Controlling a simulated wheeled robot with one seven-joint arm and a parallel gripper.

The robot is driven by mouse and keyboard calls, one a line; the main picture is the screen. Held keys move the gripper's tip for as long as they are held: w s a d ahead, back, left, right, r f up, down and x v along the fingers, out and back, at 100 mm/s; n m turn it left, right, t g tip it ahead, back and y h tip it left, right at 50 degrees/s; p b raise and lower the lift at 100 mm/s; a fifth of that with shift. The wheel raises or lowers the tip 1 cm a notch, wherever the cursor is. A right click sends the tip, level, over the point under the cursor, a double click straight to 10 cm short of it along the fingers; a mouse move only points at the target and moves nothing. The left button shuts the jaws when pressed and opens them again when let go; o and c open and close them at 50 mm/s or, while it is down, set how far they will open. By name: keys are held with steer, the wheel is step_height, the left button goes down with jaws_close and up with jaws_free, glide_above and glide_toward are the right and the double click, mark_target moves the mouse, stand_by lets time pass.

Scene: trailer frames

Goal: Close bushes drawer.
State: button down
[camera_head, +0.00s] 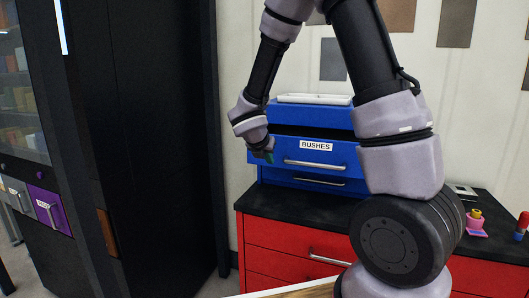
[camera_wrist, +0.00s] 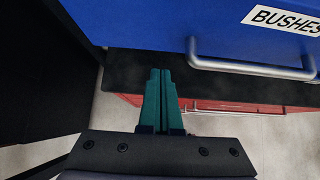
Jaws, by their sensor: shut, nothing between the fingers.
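The blue drawer (camera_head: 345,156) labelled BUSHES stands out from its blue cabinet (camera_head: 325,117), with a dark gap above its front. Its silver bar handle (camera_head: 315,164) is below the label. My gripper (camera_head: 268,156) is at the left end of the drawer front. In the wrist view, my gripper's green fingers (camera_wrist: 160,74) are together and empty, below the blue drawer front (camera_wrist: 150,22) and left of its handle (camera_wrist: 250,68). I cannot tell whether the fingers touch the drawer.
The blue cabinet stands on a black top (camera_head: 290,203) over a red cabinet (camera_head: 282,238). A white tray (camera_head: 312,99) lies on the blue cabinet. A tall black cabinet (camera_head: 150,130) stands close on the left. Small pink and red items are at the right.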

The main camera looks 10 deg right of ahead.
mark_target(276, 160)
steer(key=shift+w+d+f, duration=0.15)
steer(key=shift+w+d, duration=0.5)
steer(key=shift+w, duration=0.3)
steer(key=shift+w+d+f, duration=0.1)
steer(key=shift+w+d, duration=0.55)
steer(key=shift+w, duration=0.3)
steer(key=w+d, duration=0.3)
steer(key=w, duration=0.1)
steer(key=w+d, duration=0.3)
steer(key=w, duration=0.1)
steer(key=w+d, duration=0.2)
steer(key=w, duration=0.2)
steer(key=shift+w+d, duration=0.4)
steer(key=shift+a, duration=0.1)
